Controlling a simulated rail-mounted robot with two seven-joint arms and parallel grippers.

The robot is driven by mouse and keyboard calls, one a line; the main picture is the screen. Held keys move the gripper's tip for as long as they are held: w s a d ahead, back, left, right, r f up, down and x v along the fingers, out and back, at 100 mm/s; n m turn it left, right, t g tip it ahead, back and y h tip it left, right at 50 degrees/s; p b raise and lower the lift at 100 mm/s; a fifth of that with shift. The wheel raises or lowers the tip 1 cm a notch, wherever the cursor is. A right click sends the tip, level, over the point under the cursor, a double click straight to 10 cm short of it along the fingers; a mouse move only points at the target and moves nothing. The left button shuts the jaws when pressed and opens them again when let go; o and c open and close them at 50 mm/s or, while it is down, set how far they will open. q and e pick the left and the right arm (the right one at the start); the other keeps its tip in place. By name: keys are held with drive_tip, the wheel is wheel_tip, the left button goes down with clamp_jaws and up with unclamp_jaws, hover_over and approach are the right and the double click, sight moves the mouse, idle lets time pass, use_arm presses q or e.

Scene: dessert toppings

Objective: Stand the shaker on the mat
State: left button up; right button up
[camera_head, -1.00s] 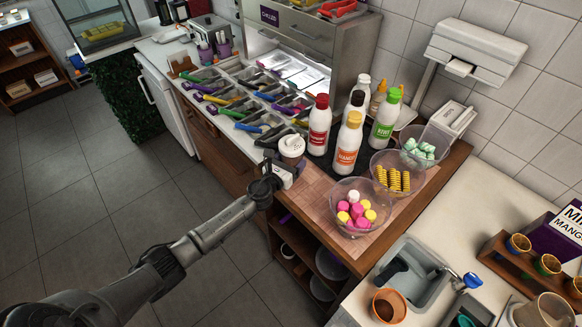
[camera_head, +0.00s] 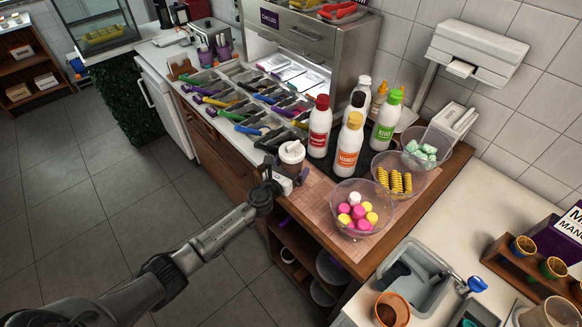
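The shaker (camera_head: 291,154) is a pale cup with a white lid, at the front edge of the counter, left of the bottles. It looks close to upright. My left gripper (camera_head: 286,179) is at its lower front side and appears shut on it; the fingertips are mostly hidden. Whether the shaker's base touches the surface I cannot tell. A pinkish-brown tiled mat (camera_head: 316,203) lies on the counter just right of the gripper. A dark mat (camera_head: 346,175) lies under the bottles behind it. My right gripper is not in view.
Several sauce bottles (camera_head: 348,147) stand behind the shaker. A clear bowl of pink and yellow pieces (camera_head: 360,210) stands to the right, with bowls of yellow spirals (camera_head: 394,181) and green pieces (camera_head: 421,151) beyond. Topping trays (camera_head: 262,105) are at left. The tiled mat's left part is clear.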

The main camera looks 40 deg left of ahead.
use_arm(q)
drive_tip(key=shift+r, duration=0.2)
drive_tip(key=shift+s+p, duration=0.3)
drive_tip(key=shift+s, duration=0.05)
drive_tip(key=s+d+p, duration=0.1)
drive_tip(key=s, duration=1)
drive_tip(key=shift+d, duration=0.15)
drive_tip(key=s+d+f+n+g, duration=0.1)
drive_tip(key=s+d+n+g, duration=0.3)
drive_tip(key=s+n, duration=0.6)
drive_tip(key=s+d+f+n+g+h, duration=0.1)
drive_tip(key=s+d+n+g, duration=0.4)
drive_tip(key=s+n, duration=0.5)
drive_tip(key=s+d+f+n+g+h, duration=0.1)
drive_tip(key=s+d+n+g, duration=0.4)
drive_tip(key=s+n, duration=0.5)
drive_tip(key=d+f+n, duration=0.1)
drive_tip(key=d+n, duration=0.1)
drive_tip(key=shift+d+f+n, duration=0.2)
drive_tip(key=shift+d+n, duration=0.05)
drive_tip(key=shift+n, duration=0.05)
